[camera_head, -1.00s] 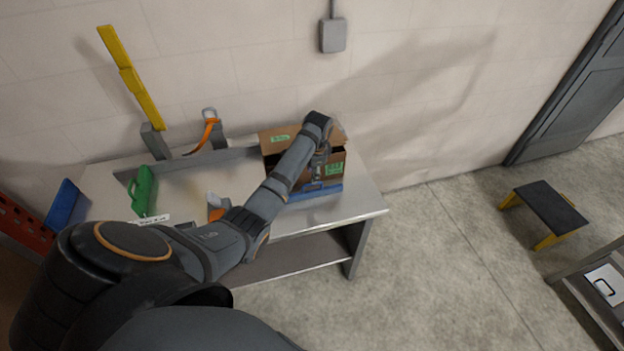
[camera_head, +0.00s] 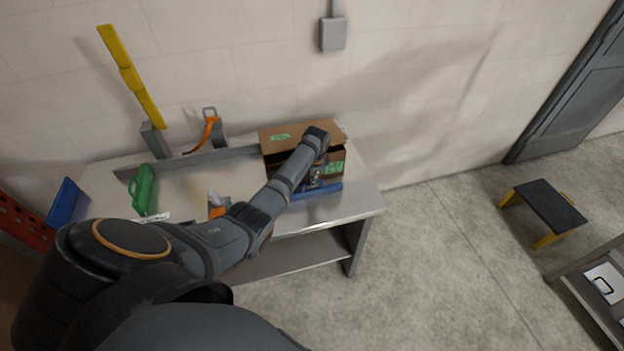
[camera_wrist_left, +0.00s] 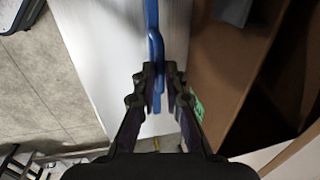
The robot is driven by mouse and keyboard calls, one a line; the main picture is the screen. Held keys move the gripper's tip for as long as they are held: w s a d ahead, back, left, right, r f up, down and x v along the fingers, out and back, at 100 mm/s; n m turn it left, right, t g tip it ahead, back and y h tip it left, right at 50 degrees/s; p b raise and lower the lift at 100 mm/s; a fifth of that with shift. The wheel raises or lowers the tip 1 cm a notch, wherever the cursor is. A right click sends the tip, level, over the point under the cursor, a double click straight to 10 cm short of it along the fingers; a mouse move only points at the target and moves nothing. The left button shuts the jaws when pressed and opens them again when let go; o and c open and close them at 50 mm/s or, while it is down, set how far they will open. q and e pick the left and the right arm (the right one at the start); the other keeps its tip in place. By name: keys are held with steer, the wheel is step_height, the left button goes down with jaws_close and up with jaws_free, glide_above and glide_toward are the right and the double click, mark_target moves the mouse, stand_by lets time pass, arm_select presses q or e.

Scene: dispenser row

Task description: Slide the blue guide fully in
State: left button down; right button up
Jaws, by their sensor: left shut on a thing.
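The blue guide (camera_head: 333,187) lies along the front foot of a cardboard box on the table's right part. My left gripper (camera_head: 315,182) is at it, partly hidden by its own arm. In the left wrist view the blue guide (camera_wrist_left: 152,25) runs down from the top edge over the pale table top, and my left gripper (camera_wrist_left: 158,78) is shut on its cranked lower part. How far in the guide sits cannot be told. My right gripper is not in view.
The cardboard box (camera_head: 301,132) with green labels stands just behind the guide. A green handled piece (camera_head: 145,190), an orange strap (camera_head: 208,131) and a tall yellow bar (camera_head: 130,78) are to the left. The floor right of the table (camera_head: 367,200) is clear up to a step stool (camera_head: 545,207).

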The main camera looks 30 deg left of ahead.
arm_select(q)
steer(key=w+a+b, duration=0.2)
steer(key=shift+w+a+b, duration=0.25)
steer(key=shift+a+b, duration=0.15)
steer(key=c, duration=1.4)
jaws_free()
steer(key=shift+s+d, duration=0.1)
